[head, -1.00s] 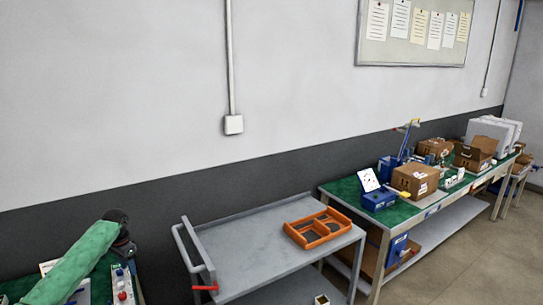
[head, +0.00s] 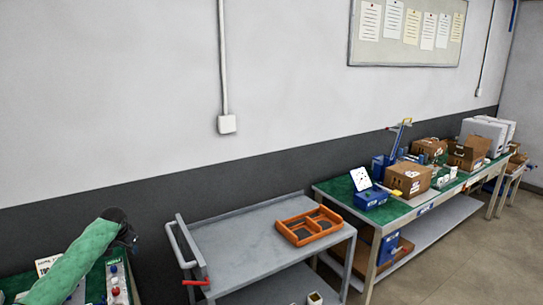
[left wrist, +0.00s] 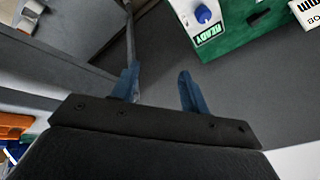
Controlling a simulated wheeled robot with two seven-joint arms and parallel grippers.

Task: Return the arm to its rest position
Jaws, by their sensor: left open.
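My left arm, in a green sleeve, comes in from the lower left of the head view, over the left green-topped bench. Its dark wrist end shows there, but the fingers cannot be made out. In the left wrist view my left gripper (left wrist: 157,90) has two blue fingers well apart with nothing between them. Beyond the fingers is grey floor. A white panel marked READY (left wrist: 212,28) with a blue knob sits on the green bench top near them, apart from the fingers. My right gripper is not in view.
A grey cart (head: 235,265) holding an orange divided tray (head: 308,226) stands right of the left bench (head: 95,284). Further right, a green-topped bench (head: 340,188) carries cardboard boxes (head: 408,179) and a blue bin (head: 371,198). Floor is free at the right.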

